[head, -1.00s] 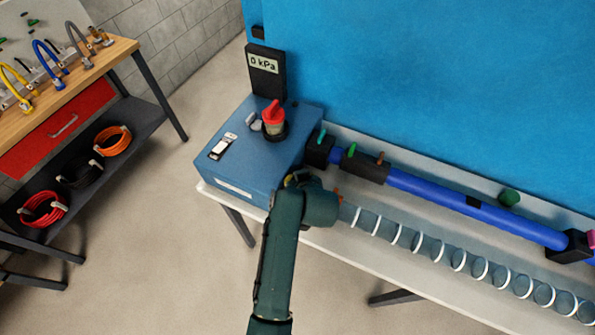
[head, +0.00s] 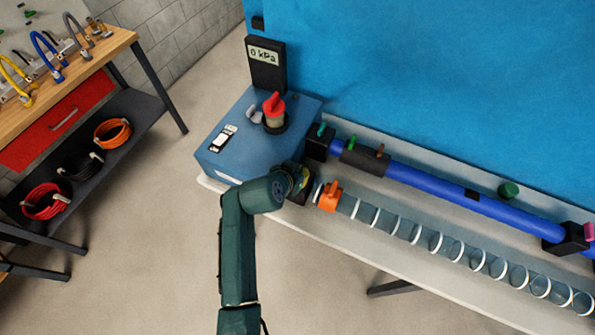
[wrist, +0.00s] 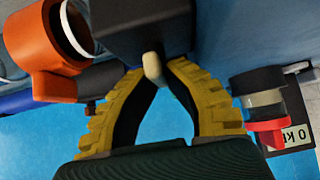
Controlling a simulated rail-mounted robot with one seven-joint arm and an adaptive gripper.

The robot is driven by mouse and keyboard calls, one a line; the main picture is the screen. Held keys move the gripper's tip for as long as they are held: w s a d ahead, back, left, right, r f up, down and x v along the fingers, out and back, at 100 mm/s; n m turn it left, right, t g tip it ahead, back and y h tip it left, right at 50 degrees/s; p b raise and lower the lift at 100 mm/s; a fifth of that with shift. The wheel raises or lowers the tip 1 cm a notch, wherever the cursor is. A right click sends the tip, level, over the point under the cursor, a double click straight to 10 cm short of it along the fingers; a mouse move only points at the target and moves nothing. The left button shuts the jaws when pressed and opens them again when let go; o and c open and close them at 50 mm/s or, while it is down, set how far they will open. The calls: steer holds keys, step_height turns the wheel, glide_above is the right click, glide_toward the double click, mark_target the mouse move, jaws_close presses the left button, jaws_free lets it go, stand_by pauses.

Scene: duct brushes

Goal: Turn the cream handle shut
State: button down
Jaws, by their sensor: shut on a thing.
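The cream handle (wrist: 152,67) is a short, rounded stub on the underside of a black block (wrist: 140,25) in the wrist view. My gripper (wrist: 155,72) has ribbed yellow fingers and is shut on the cream handle, one fingertip on each side. In the head view my gripper (head: 303,180) is at the front right corner of the blue box (head: 232,165), by the near end of the clear hose. The handle is hidden there behind my wrist and fingers.
An orange clamp (head: 329,196) sits on the clear ringed hose (head: 400,228), close right of my gripper. A red knob (head: 273,104) stands on the blue box. The gauge (head: 263,57) reads 0 kPa. A blue pipe (head: 450,195) with small coloured levers runs behind.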

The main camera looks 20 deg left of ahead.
steer(key=shift+s+f, duration=0.1)
steer(key=shift+f, duration=0.15)
steer(key=c, duration=1.1)
jaws_free()
steer(key=shift+r, duration=0.15)
steer(key=shift+r, duration=0.15)
